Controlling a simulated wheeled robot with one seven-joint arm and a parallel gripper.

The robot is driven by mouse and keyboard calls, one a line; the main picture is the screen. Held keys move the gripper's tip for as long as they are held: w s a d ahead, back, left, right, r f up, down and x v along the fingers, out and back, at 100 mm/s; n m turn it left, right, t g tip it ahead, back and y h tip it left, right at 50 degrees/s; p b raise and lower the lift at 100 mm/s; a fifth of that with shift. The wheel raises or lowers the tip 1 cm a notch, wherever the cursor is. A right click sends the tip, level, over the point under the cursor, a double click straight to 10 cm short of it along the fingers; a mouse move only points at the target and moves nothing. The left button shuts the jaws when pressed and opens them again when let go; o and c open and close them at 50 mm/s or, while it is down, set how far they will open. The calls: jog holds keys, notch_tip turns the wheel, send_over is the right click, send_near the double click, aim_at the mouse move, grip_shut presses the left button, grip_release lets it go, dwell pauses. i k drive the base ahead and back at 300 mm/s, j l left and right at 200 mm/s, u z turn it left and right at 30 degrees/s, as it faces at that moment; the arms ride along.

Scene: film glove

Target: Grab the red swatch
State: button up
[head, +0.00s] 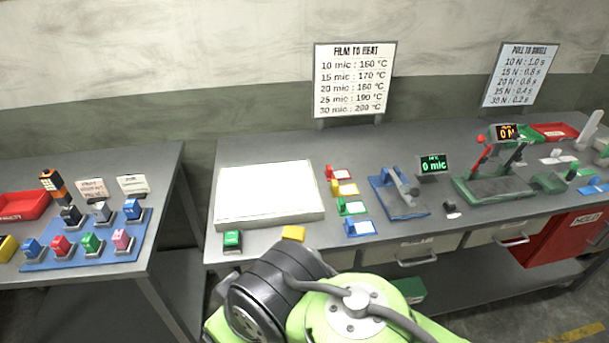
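Small coloured pieces stand in a column on the right-hand table. The red one (338,173), with a pale part beside it, is at the back of the column and looks like the red swatch. A yellow one (345,188), a green one (351,208) and a blue one (360,228) follow towards the front. Another red piece (61,245) stands on a blue mat (125,254) on the left table; I cannot tell whether it is a swatch. My green and black arm fills the bottom middle, in front of the table. My gripper is not in view.
A large white board (268,194) lies left of the column. A blue device (398,192) stands close to its right, and a green test stand (492,180) farther right. A gap separates the tables.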

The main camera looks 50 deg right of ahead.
aim_at(341, 174)
jog(key=z, duration=1.9)
jog(key=i+l+u, duration=0.15)
jog(key=l+u, duration=0.15)
jog(key=u, duration=0.15)
jog(key=l+u, duration=0.4)
jog(key=i+l+u, duration=0.1)
jog(key=l+u, duration=0.2)
jog(key=u, duration=0.15)
jog(key=l+u, duration=0.45)
jog(key=k+l+u, duration=0.1)
jog(key=l+u, duration=0.15)
jog(key=u, duration=0.15)
jog(key=k+l+u, duration=0.1)
jog(key=l+u, duration=0.2)
jog(key=u, duration=0.15)
